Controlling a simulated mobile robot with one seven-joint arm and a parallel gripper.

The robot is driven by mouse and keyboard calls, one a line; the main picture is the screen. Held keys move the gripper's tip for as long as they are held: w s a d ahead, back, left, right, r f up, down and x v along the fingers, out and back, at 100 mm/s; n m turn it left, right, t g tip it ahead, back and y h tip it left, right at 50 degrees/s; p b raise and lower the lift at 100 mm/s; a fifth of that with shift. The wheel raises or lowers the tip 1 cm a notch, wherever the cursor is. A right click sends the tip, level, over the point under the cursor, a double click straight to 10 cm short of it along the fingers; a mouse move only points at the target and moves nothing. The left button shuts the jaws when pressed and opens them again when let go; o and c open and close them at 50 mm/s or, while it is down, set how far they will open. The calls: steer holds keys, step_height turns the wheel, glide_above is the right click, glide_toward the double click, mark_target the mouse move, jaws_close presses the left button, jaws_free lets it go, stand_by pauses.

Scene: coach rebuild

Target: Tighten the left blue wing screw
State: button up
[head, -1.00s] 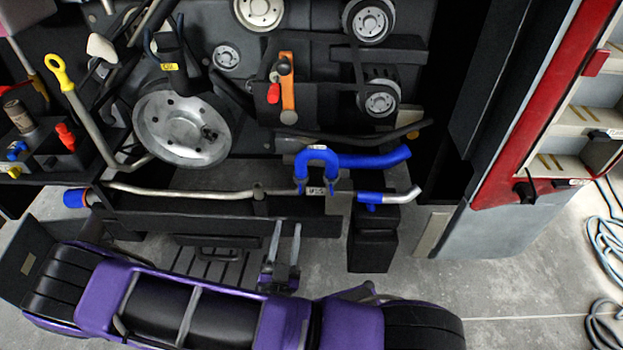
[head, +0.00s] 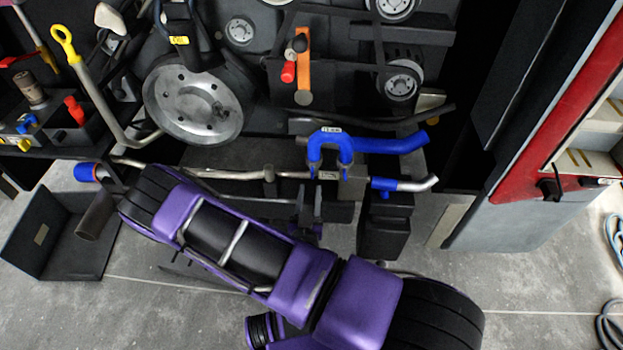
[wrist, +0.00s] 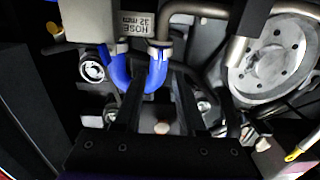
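A blue U-shaped hose (head: 331,140) arches over a pale labelled block in the middle of the engine bay. It also shows in the wrist view (wrist: 157,74), with metal clamps where its two legs end. I cannot clearly tell the left blue wing screw apart from the blue hose in either view. My gripper (head: 311,190) is just below the left leg of the hose in the head view.
A metal pipe (head: 225,175) runs left from the hose to a blue end cap (head: 86,172). A grey disc (head: 190,100) is at upper left. A blue hose with a metal elbow (head: 415,184) is to the right. An open dark box (head: 40,235) stands on the floor at left.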

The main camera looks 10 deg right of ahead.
mark_target(312, 175)
steer(key=shift+x, duration=2.65)
jaws_close()
